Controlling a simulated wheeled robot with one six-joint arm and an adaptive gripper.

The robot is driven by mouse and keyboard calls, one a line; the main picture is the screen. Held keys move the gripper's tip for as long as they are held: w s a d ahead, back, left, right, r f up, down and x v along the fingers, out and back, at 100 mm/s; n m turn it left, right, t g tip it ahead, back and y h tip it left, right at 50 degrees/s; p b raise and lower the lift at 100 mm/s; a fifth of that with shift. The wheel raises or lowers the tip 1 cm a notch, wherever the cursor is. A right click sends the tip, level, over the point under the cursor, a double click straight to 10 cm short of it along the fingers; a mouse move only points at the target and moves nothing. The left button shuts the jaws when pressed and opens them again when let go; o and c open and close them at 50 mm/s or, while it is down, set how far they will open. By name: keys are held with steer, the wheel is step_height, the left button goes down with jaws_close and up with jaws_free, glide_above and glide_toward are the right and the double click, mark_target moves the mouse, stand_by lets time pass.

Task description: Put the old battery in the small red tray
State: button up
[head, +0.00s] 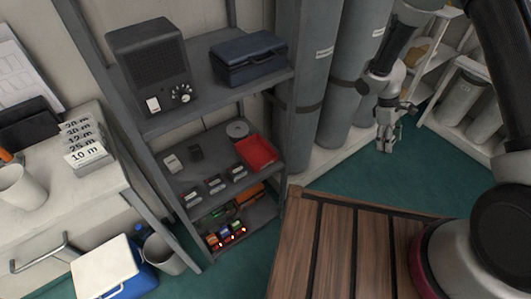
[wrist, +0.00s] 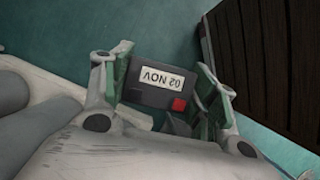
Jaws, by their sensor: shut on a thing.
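My gripper (wrist: 160,83) is shut on a dark grey battery (wrist: 138,92) in the wrist view. The battery carries a white label reading "02 NOV" and a red patch on one corner. In the head view my gripper (head: 386,140) hangs in the air to the right of the shelf, in front of the grey cylinders; the battery is too small to make out there. The small red tray (head: 257,152) sits at the right end of the middle shelf, to the left of my gripper, and looks empty.
The grey shelf unit (head: 160,125) holds a speaker box (head: 150,62) and a blue case (head: 248,57) above. Small dark devices (head: 215,184) line the middle shelf's front. A brown slatted bench (head: 330,245) stands below, and tall grey cylinders (head: 315,85) stand right of the shelf.

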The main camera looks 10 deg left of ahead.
steer(key=s+a+f+n+t, duration=0.2)
steer(key=a+n+t, duration=0.3)
steer(key=a+n, duration=1.15)
steer(key=s+a+f+n+t+y, duration=0.3)
steer(key=s+a+n, duration=0.5)
steer(key=s+a, duration=0.75)
steer(key=g+y, duration=0.1)
glide_toward(257, 151)
steer(key=shift+w+d+r, duration=0.15)
steer(key=shift+w+d, duration=0.05)
steer(key=shift+w, duration=0.7)
step_height(257, 151, down, 5)
steer(key=shift+r, duration=0.25)
steer(key=shift+w+a+f, duration=0.1)
steer(key=shift+a, duration=0.1)
